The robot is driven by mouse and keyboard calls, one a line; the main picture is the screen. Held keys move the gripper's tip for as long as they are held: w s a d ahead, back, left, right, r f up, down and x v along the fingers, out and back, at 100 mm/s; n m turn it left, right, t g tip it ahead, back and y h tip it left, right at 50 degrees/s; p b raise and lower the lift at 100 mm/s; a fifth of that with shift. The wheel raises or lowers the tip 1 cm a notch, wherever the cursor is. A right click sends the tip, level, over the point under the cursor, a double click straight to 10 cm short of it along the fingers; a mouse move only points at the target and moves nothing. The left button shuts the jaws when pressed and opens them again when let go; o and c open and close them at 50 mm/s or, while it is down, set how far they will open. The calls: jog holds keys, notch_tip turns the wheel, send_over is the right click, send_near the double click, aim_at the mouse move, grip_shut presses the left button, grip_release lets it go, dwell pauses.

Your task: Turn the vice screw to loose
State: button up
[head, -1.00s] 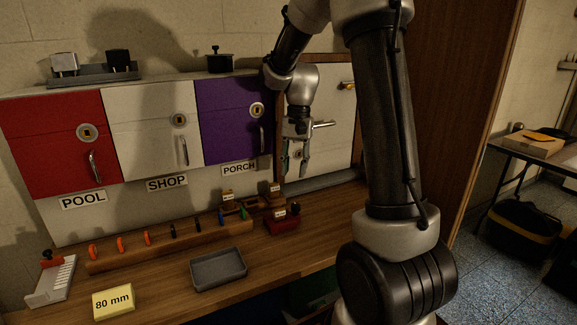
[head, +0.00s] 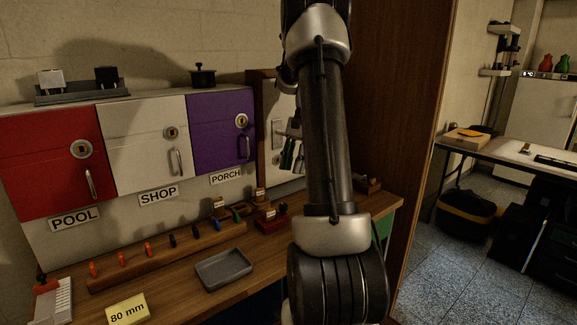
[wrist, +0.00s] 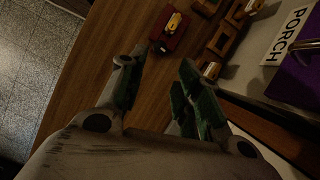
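A small red block-like fixture (head: 270,222) with a pale label and a dark top stands on the bench; it may be the vice, but its screw cannot be made out. It also shows at the top of the wrist view (wrist: 170,30), beyond my fingertips. My gripper (head: 291,155) hangs above the bench in front of a pale panel, partly behind my arm in the head view. In the wrist view my gripper (wrist: 157,85) has its green-padded fingers apart, with only bare bench between them. It touches nothing that I can see.
Red, white and purple cabinets (head: 222,130) line the wall. A wooden rail (head: 165,257) with several coloured keys, a grey tray (head: 224,268) and a yellow "80 mm" block (head: 128,309) lie on the bench. A small dark object (head: 368,184) sits at the bench's right end.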

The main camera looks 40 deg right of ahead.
jog(key=shift+o, duration=1.4)
jog(key=a, duration=0.1)
jog(key=w+a+r, duration=0.1)
jog(key=a, duration=0.1)
jog(key=shift+r+n, duration=0.15)
jog(key=shift+n, duration=0.25)
jog(key=h, duration=0.4)
send_over(283, 204)
jog(key=shift+t, duration=0.3)
jog(key=f, duration=0.4)
jog(key=shift+s+f, duration=0.35)
jog(key=shift+f, duration=0.05)
jog(key=shift+w+f+m, duration=0.25)
jog(key=shift+w+m, duration=0.05)
jog(key=shift+m, duration=0.1)
notch_tip(283, 204, down, 7)
jog(key=shift+f, duration=0.1)
